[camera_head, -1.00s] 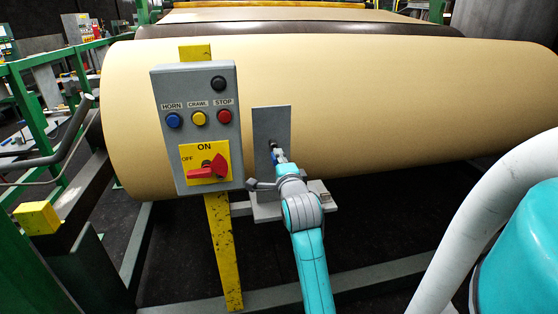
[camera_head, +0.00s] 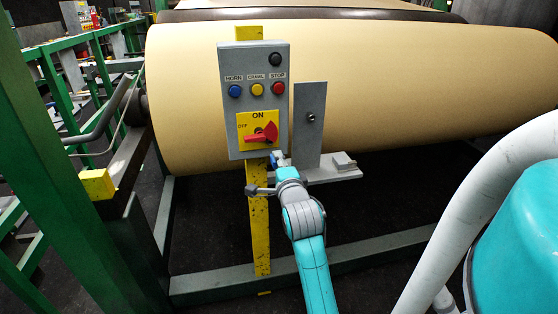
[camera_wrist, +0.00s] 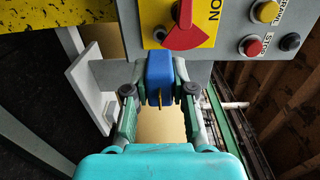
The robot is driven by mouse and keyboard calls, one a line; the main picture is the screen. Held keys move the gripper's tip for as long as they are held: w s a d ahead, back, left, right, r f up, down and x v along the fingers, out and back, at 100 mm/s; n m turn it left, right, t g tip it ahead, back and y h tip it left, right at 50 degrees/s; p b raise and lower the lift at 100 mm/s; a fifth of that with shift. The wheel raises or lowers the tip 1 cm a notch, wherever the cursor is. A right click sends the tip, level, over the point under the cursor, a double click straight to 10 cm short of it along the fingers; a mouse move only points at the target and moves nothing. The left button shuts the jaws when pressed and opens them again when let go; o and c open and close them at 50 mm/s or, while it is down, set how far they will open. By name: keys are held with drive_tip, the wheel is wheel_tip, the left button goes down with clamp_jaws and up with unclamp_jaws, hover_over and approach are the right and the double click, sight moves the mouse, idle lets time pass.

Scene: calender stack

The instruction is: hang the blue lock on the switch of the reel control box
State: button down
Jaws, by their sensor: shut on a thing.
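The grey control box (camera_head: 226,110) carries a yellow plate with a red switch (camera_head: 262,134), labelled ON and OFF. The switch also shows at the top of the wrist view (camera_wrist: 188,28). My gripper (camera_wrist: 158,88) is shut on the blue lock (camera_wrist: 159,72), with one finger on each side. In the head view, my gripper (camera_head: 279,164) is just below the box's lower right edge, and a small blue bit of the lock shows there. In the wrist view the lock is just below the switch plate. Its shackle is hard to make out, and I cannot tell whether it touches the box.
A grey upright plate (camera_head: 309,95) with a bare peg stands right of the box, on a small shelf (camera_head: 332,176). The large tan roll (camera_head: 420,80) lies behind. A yellow post (camera_head: 259,225) carries the box. Green rails (camera_head: 30,180) stand at left.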

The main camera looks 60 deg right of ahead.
drive_tip(key=shift+w, duration=0.1)
drive_tip(key=shift+x, duration=1.9)
drive_tip(key=c, duration=1.8)
unclamp_jaws()
clamp_jaws()
drive_tip(key=shift+x, duration=1.65)
